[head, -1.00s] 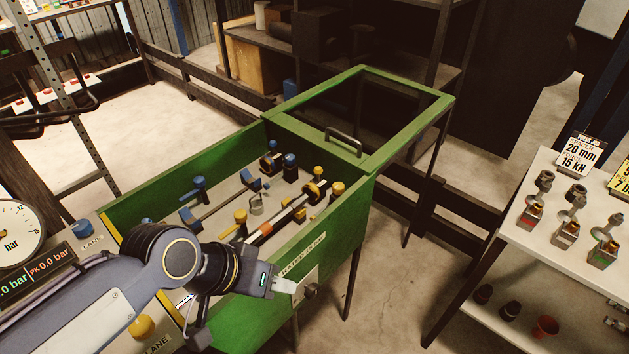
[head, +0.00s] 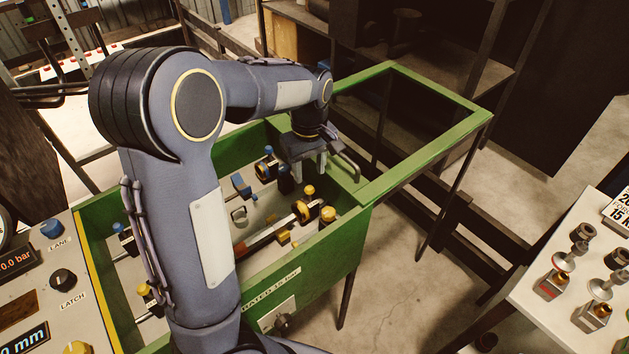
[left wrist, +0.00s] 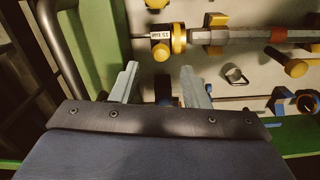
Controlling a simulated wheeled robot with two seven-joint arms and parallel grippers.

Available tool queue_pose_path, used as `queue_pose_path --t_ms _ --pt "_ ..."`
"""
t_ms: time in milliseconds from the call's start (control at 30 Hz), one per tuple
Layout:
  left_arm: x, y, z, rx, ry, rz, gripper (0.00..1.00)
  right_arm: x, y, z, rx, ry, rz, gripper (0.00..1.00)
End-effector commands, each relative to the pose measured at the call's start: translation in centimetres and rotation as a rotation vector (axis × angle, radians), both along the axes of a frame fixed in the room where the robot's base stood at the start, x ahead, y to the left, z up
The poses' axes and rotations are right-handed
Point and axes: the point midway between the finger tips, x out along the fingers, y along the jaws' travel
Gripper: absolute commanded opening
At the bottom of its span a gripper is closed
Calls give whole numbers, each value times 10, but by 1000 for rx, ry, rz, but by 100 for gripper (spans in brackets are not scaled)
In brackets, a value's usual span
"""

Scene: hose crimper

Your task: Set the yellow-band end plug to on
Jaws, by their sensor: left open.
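The yellow-band end plug (head: 303,210) lies in the green crimper box at the end of the grey hose with an orange band. In the left wrist view, its yellow ring (left wrist: 178,39) sits beside a white label and a yellow knob (left wrist: 161,51). My left gripper (head: 309,173) is open, pointing down inside the box beyond the plug. In the left wrist view, its fingertips (left wrist: 160,72) stop short of the yellow knob. A dark post with some blue (left wrist: 163,90) shows between the fingers; contact cannot be told. My right gripper is not in view.
The green lid frame (head: 425,140) stands open, its handle (head: 345,165) close beside my left gripper. Other yellow (head: 328,214) and blue (head: 241,185) knobs crowd the box. A control panel (head: 62,305) is at left, a fittings table (head: 535,300) at right.

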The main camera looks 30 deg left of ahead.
Motion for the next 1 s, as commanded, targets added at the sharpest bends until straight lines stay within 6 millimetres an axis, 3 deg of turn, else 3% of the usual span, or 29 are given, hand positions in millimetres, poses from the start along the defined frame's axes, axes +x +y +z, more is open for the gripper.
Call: queue_pose_path --t_ms 400,800,1000 --pt "-1 0 -63 -2 3 -1 41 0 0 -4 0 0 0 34" --pt "-1 0 -73 -3 1 -2 41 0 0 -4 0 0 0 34" --pt "-1 0 -73 -3 1 -2 18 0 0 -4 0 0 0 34"
